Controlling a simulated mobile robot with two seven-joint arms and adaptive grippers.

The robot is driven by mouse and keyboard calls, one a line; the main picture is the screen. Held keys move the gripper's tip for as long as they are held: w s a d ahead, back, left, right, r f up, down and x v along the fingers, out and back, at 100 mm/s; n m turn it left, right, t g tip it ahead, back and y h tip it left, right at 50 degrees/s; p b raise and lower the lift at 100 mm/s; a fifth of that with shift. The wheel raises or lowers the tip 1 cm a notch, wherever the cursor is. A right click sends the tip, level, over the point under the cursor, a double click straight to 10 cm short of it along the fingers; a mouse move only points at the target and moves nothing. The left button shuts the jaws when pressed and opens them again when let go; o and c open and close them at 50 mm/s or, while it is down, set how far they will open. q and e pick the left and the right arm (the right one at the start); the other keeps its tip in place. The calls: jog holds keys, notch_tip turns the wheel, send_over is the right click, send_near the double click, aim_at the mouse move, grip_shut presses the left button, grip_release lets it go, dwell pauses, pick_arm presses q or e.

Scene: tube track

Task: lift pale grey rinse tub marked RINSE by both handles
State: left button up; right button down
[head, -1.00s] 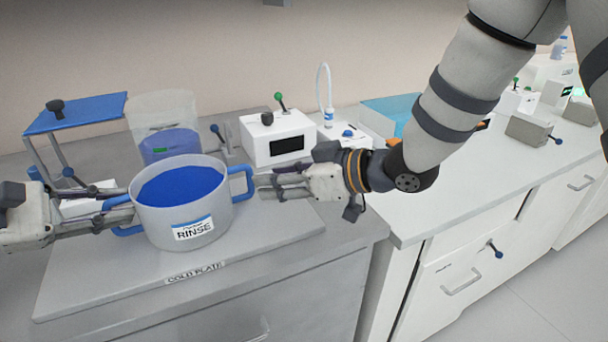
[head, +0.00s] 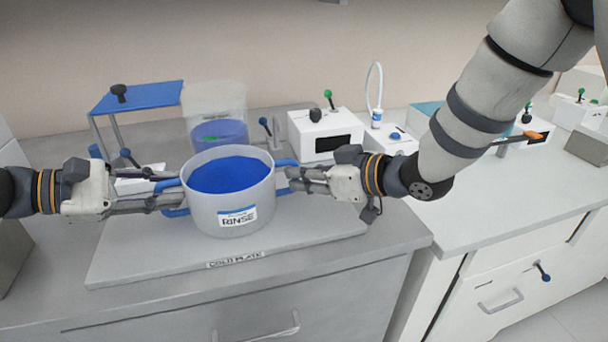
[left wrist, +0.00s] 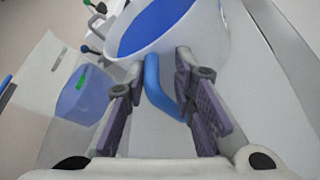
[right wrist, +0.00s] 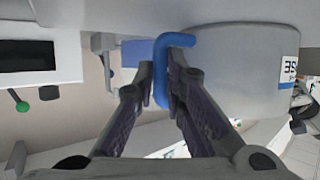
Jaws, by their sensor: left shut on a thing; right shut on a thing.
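The pale grey rinse tub (head: 205,215), marked RINSE and holding blue contents, stands upright and appears to rest on the cold plate (head: 140,262). Its blue left handle (left wrist: 158,92) is between the fingers of my left gripper (left wrist: 161,66), which is shut on it. In the head view my left gripper (head: 178,192) reaches in from the left. My right gripper (head: 288,178) is at the tub's right side. In the right wrist view my right gripper (right wrist: 162,66) is shut on the blue right handle (right wrist: 162,90). The fingers partly hide both handles.
A clear container with blue liquid (head: 215,105) stands behind the tub. A blue-topped stand (head: 140,96) is at the back left. A white box with a green-tipped lever (head: 318,138) is at the back right. The counter's front edge lies close before the plate.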

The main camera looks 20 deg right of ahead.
pick_arm(q)
jog(key=shift+s+f, duration=0.1)
jog(key=shift+f, duration=0.3)
grip_shut()
pick_arm(e)
jog(key=shift+f, duration=0.15)
pick_arm(q)
jog(key=shift+r, duration=0.1)
